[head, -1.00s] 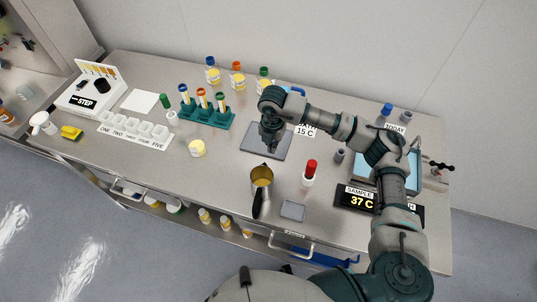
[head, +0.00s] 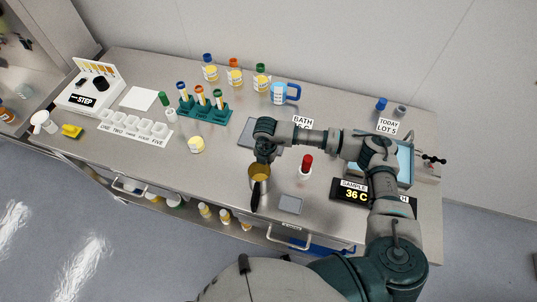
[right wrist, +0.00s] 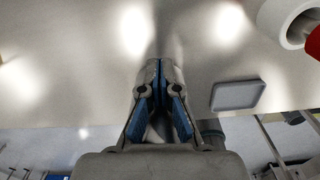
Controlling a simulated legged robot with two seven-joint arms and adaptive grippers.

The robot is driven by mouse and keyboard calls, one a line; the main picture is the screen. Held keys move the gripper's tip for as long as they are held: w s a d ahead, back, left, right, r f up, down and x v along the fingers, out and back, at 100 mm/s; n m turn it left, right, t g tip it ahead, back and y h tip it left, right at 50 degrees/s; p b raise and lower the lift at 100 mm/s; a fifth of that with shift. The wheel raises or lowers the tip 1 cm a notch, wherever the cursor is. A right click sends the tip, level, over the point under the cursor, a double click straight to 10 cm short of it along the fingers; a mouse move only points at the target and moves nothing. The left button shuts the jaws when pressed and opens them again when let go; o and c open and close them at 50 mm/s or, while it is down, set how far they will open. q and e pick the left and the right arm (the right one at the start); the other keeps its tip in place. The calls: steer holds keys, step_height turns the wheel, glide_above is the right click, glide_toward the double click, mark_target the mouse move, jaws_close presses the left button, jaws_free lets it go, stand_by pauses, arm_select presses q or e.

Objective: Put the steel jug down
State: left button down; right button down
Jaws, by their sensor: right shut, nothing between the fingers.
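The steel jug (head: 260,171), with a yellowish inside and a dark handle (head: 255,197) towards the front, stands upright on the steel bench near its front edge. My right gripper (head: 264,158) hangs over the jug's far rim, partly hiding it. In the right wrist view the blue-padded fingers (right wrist: 160,92) are closed together with nothing between them. I cannot make out the jug clearly in that view. Whether the gripper touches the rim I cannot tell. My left gripper is not in view.
A small grey pad (head: 289,204) lies right of the jug, and a red-capped bottle (head: 305,165) stands behind it. A dark grey plate (head: 246,133) lies behind the gripper. The sample display (head: 353,195) is right.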

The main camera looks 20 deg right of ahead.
steer(key=shift+s+a, duration=0.1)
steer(key=shift+f, duration=0.1)
steer(key=shift+a, duration=0.15)
steer(key=shift+s+a, duration=0.65)
steer(key=shift+s, duration=0.25)
